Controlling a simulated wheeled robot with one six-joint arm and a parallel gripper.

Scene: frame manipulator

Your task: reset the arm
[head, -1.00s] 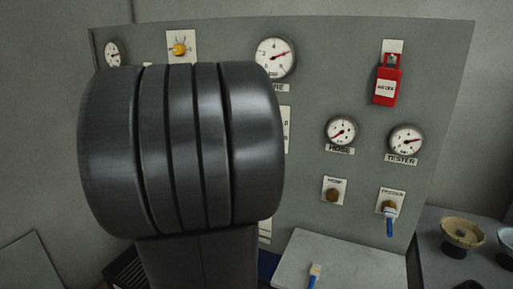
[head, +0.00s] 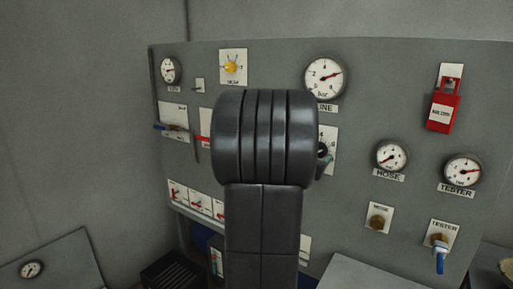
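My arm's large dark joint (head: 265,138) and the link below it stand in the middle of the head view, in front of the grey control panel (head: 400,75). They hide part of the panel's centre. My gripper is not in view, so its opening cannot be seen.
The panel carries several round gauges, among them the line gauge (head: 325,78) and tester gauge (head: 462,170). A red tag lock (head: 442,108) hangs at upper right, above a blue-handled tester valve (head: 439,250). A yellow knob (head: 231,67) is at upper left. A grey surface (head: 358,274) juts out below.

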